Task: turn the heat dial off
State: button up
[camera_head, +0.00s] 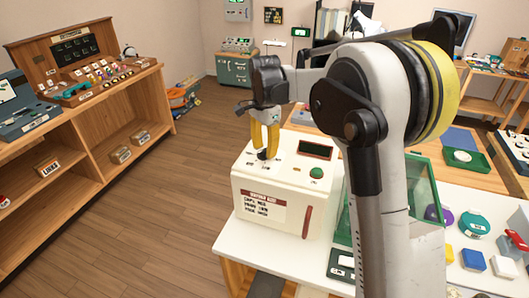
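A white box-shaped machine (291,190) stands on a white-topped table, with a red-and-white label on its front. Its top panel carries a small dark dial (262,155), a dark display and a green button. My gripper (266,153) points down over the left part of this panel, with its yellow fingers at the dial. The fingers look close together and partly hide the dial. I cannot tell whether they grip it, or which setting the dial points to. The small print by the dial is too small to read.
A red handle (307,222) is on the machine's front right. A green-framed clear case (425,175) stands to the right, partly behind my arm. Coloured pieces lie on the table's right side. A wooden shelf unit (85,105) is at left. The wooden floor between is clear.

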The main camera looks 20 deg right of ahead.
jog(key=shift+f, duration=0.25)
grip_shut()
